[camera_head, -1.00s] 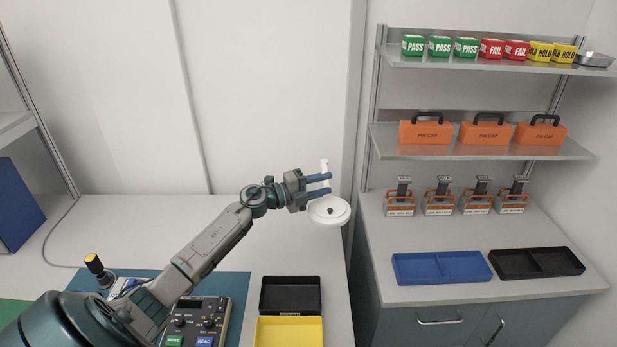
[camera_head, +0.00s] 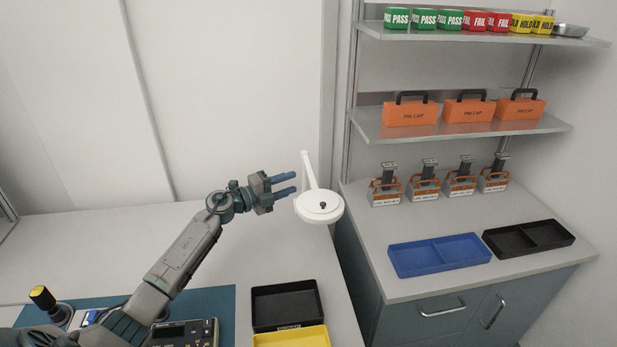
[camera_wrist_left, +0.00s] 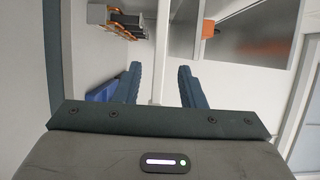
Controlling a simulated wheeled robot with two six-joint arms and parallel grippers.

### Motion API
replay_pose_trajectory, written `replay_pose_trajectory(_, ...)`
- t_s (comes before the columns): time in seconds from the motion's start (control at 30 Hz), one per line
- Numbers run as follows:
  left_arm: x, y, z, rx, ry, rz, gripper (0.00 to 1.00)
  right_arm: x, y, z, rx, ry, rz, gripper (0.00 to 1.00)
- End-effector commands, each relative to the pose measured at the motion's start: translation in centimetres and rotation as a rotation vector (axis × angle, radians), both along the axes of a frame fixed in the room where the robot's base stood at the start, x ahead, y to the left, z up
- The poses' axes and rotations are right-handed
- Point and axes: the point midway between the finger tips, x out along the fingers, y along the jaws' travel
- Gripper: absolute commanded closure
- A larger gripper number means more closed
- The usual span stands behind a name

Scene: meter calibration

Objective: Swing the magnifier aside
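The magnifier (camera_head: 319,205) is white, with a round head and a thin arm (camera_head: 308,170) rising from it. It hangs over the right end of the bench, near the gap before the shelf unit. My left gripper (camera_head: 294,183) is open, its two blue fingers pointing right at the magnifier's arm. In the head view a small gap shows between the fingertips and that arm. In the left wrist view the white magnifier arm (camera_wrist_left: 161,45) lines up between the open fingers (camera_wrist_left: 160,68), which grip nothing. My right gripper is not in view.
A black tray (camera_head: 253,308) and a yellow tray (camera_head: 290,340) lie on the bench below the magnifier. On the right counter are a blue tray (camera_head: 394,262), a black tray (camera_head: 490,243) and several small orange-framed units. The bench left of the magnifier is mostly clear.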

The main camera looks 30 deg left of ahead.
Motion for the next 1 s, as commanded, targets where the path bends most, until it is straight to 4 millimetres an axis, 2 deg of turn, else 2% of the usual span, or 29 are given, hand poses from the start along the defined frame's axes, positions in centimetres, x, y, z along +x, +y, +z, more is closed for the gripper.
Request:
replay_pose_trajectory(0.2,3.8,-2.2,-0.1,-0.004,-0.002,0.000,0.64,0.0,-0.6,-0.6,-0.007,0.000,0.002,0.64)
replay_pose_trajectory(0.4,6.1,-3.5,-0.1,-0.003,-0.001,0.000,0.64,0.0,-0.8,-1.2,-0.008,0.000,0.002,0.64)
replay_pose_trajectory(0.57,6.8,-4.0,0.0,0.000,0.000,0.000,0.64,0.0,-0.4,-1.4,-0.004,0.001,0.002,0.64)
replay_pose_trajectory(0.83,6.9,-4.0,0.0,0.001,0.001,0.000,0.64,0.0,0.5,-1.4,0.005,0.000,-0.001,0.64)
replay_pose_trajectory(1.0,6.9,-4.0,0.0,0.001,0.001,0.000,0.97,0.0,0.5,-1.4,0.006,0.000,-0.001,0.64)
